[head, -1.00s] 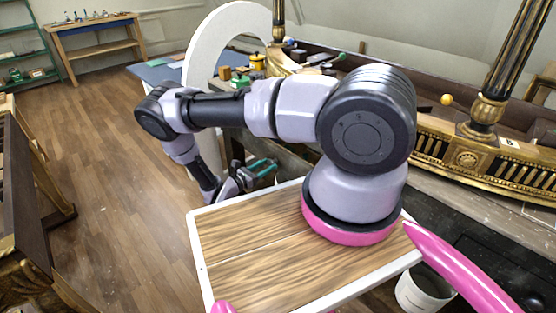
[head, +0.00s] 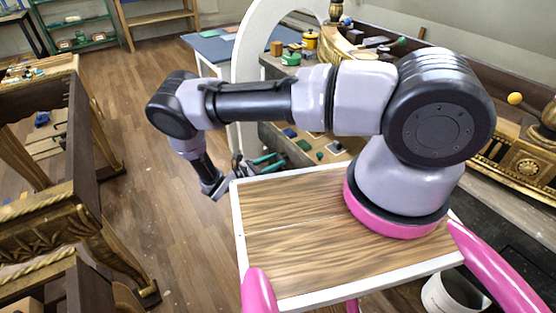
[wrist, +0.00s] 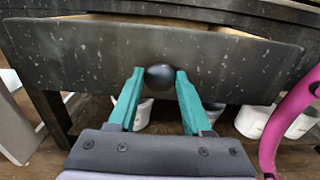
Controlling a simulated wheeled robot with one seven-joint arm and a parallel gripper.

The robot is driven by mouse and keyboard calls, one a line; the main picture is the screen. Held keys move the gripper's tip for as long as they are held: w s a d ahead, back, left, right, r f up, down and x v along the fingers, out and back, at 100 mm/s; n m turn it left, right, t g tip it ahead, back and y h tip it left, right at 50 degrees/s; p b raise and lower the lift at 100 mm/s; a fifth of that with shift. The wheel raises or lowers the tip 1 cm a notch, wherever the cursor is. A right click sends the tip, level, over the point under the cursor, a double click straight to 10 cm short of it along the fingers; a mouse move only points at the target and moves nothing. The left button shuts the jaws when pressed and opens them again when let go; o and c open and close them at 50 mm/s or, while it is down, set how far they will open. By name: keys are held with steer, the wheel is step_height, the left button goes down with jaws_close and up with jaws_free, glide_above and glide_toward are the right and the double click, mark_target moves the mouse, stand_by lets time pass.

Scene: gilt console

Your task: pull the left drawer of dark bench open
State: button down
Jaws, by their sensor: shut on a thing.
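The dark bench (head: 345,115) runs behind my arm in the head view. In the wrist view its drawer front (wrist: 90,60) is a wide, dark, speckled panel with a round dark knob (wrist: 159,78) at its lower middle. The teal fingers of my gripper (wrist: 160,82) are shut on the knob, one on each side. In the head view my gripper (head: 264,162) is low at the bench's front. Small blue and green items (head: 303,143) show just beyond it, seemingly inside the pulled-out drawer. My arm hides part of the bench.
Gilt furniture (head: 40,225) stands at the left, with open wooden floor (head: 165,240) between it and me. A white arch (head: 245,60) and blue-topped table (head: 210,48) are behind. A white bucket (head: 455,295) is at the lower right.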

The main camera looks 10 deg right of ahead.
steer(key=shift+c, duration=1.8)
jaws_free()
steer(key=v, duration=1)
steer(key=shift+a, duration=0.4)
steer(key=shift+s, duration=0.1)
